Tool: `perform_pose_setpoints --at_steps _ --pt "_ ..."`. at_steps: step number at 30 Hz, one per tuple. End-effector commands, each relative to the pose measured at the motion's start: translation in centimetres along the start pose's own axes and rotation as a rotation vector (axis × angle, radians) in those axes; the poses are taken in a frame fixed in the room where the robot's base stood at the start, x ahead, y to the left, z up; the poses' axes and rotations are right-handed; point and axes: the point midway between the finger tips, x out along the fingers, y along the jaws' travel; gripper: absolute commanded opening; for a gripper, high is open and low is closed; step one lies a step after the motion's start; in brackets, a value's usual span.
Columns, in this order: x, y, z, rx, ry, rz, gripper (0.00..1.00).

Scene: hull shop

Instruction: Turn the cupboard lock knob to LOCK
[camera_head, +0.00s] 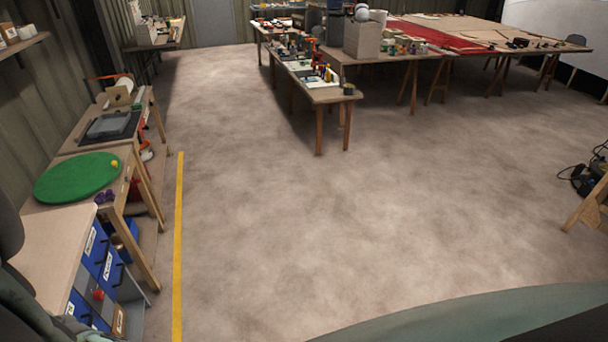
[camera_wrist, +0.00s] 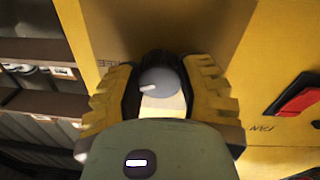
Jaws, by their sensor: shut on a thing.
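The lock knob (camera_wrist: 165,78) is a round grey knob with a white pointer mark, seen in the wrist view. The mark points to the left. The knob sits at a yellow panel (camera_wrist: 225,25), with partly covered lettering ending in "EE" to its left. My gripper (camera_wrist: 160,88) has yellow ribbed fingers with dark inner pads, one on each side of the knob, and is shut on it. The fingers hide the knob's sides and any other lettering close by. The gripper and the knob do not show in the head view.
In the wrist view, a red part with a dark surround (camera_wrist: 298,97) is at the right, near the word "FAN". Open shelves (camera_wrist: 35,80) are at the left. In the head view, benches with a green disc (camera_head: 75,178) line the left wall; the floor (camera_head: 300,220) is clear.

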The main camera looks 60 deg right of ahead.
Motion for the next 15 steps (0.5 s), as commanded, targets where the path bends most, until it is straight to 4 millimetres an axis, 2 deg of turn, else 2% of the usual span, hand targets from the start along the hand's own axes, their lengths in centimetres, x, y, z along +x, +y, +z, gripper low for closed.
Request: perform_pose_setpoints --at_steps 1,15 --pt "0.02 -0.24 0.52 -0.047 -0.001 -0.003 0.03" --pt "0.02 -0.24 0.73 -0.495 0.022 -0.009 0.03"
